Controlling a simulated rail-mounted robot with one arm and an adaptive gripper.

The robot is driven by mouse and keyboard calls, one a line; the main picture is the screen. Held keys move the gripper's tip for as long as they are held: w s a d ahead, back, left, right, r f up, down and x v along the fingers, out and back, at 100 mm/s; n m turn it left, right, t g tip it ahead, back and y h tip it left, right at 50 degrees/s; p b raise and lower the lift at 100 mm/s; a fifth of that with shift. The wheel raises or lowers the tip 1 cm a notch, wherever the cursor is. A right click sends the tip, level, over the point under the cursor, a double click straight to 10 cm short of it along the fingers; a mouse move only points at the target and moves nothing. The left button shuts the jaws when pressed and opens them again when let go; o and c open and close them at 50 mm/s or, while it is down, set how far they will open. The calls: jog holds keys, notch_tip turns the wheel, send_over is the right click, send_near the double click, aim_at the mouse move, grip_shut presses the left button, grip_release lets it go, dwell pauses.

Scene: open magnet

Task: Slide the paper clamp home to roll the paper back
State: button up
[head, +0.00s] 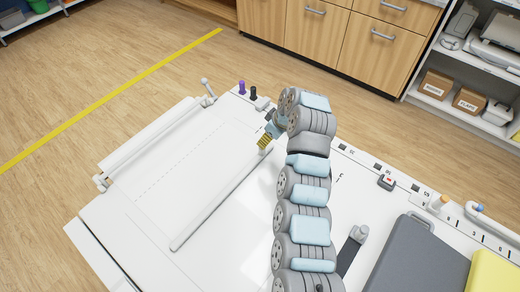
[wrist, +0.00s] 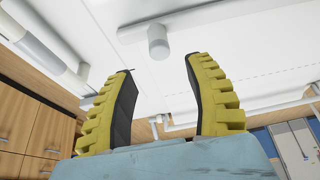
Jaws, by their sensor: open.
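The paper clamp is a long white bar (head: 215,205) lying across the white paper sheet (head: 165,170) on the table. Its far end is near my gripper (head: 265,143). In the wrist view the clamp bar (wrist: 195,17) crosses the top, with a short round knob (wrist: 158,45) sticking out toward me. My gripper (wrist: 160,68) has yellow ribbed fingers, spread apart and empty. The knob appears in line with the gap between the fingertips; I cannot tell how far beyond them it is. The paper roll (head: 155,140) lies parallel to the bar, at the table's left edge.
Purple (head: 242,87) and black (head: 253,93) pegs stand at the table's far edge. A dark grey pad (head: 415,262) and a yellow block (head: 494,275) lie at the right. A small dark block with a red mark (head: 387,182) sits on the right edge strip.

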jog(key=shift+b+x, duration=1.05)
jog(key=shift+x, duration=3.65)
grip_shut()
